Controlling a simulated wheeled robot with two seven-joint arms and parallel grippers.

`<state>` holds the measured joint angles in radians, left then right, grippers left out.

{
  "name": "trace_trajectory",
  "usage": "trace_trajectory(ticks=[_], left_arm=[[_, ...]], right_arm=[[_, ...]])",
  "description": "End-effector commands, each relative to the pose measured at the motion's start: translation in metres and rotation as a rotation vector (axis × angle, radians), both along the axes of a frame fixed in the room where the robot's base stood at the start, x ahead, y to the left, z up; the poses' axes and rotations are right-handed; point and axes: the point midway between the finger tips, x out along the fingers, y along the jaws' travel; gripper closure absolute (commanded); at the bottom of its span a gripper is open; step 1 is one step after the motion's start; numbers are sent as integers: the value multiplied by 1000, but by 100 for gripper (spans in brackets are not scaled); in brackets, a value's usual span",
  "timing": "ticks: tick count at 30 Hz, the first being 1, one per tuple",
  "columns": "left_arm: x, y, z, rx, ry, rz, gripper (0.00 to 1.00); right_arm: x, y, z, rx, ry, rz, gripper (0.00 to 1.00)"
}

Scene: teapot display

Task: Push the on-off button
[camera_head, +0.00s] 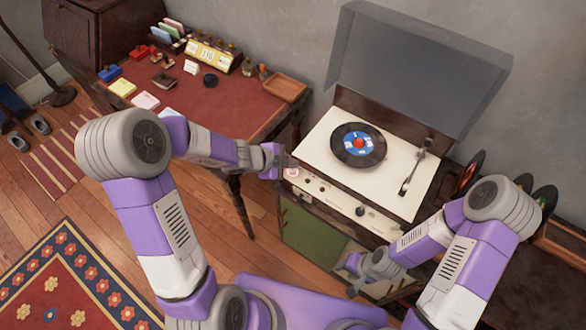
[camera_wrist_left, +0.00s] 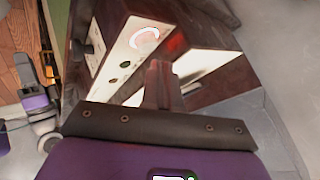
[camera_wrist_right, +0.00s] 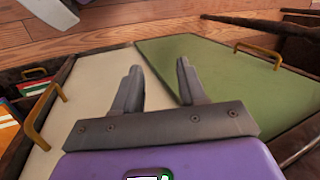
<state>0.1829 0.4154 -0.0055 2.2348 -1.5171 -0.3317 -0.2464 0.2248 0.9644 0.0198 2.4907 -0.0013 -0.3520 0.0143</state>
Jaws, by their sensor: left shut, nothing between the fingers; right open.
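The record player (camera_head: 325,150) stands on a dark cabinet, with its lid open and a black record with a blue label on it. Its pale front panel (camera_head: 335,198) carries several knobs. The on-off button (camera_head: 291,173) is the round, reddish-lit spot at the panel's left end; in the left wrist view it shows as a bright ring (camera_wrist_left: 145,38). My left gripper (camera_head: 284,161) is shut and empty, right beside the button; I cannot tell whether it touches. Its closed fingers (camera_wrist_left: 160,82) point toward the player's corner. My right gripper (camera_head: 353,275) is open and empty before the cabinet doors.
A desk (camera_head: 215,100) with a red top, stamps and cards stands to the left. The green cabinet door (camera_wrist_right: 205,75) and a cream door (camera_wrist_right: 85,100) face my right gripper. Records stand at the right. A patterned rug (camera_head: 70,285) lies on the floor.

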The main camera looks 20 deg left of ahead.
Motion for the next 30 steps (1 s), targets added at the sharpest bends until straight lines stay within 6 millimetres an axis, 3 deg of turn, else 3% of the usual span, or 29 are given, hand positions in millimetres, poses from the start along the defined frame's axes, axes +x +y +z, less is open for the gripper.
trace_trajectory(ticks=[30], left_arm=[[0, 0, -14, -1, 1, 1, 100]], right_arm=[[0, 0, -10, 0, 0, 0, 59]])
